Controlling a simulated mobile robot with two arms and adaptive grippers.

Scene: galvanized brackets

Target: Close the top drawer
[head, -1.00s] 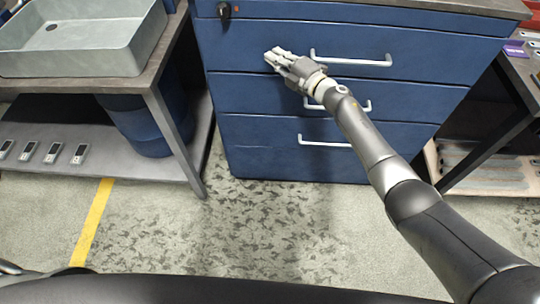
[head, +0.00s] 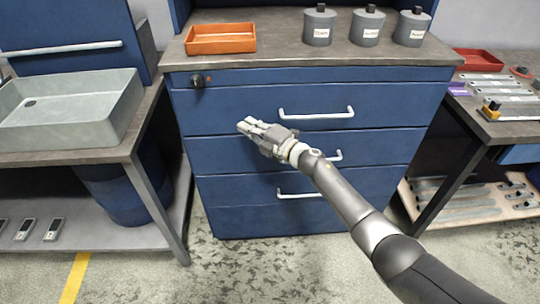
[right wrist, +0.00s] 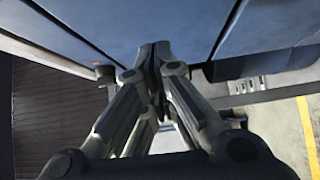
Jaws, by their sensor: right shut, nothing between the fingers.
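The blue cabinet (head: 215,180) stands in front of me with three white-handled drawers. The top drawer (head: 385,103) has a pale bar handle (head: 315,113) and lies under a narrow strip with a black lock knob. Its front looks about level with the drawers below; I cannot tell whether a small gap is left. My right gripper (head: 246,124) is shut and empty, at the lower left part of the top drawer front. In the right wrist view its fingertips (right wrist: 154,50) point at a blue front; contact is unclear. My left gripper is out of view.
On the worktop (head: 275,50) stand an orange tray (head: 220,39) and several grey canisters (head: 366,27). A bench with a grey basin (head: 65,110) is at left. A bench with metal parts (head: 497,88) is at right. My right arm crosses the lower drawers.

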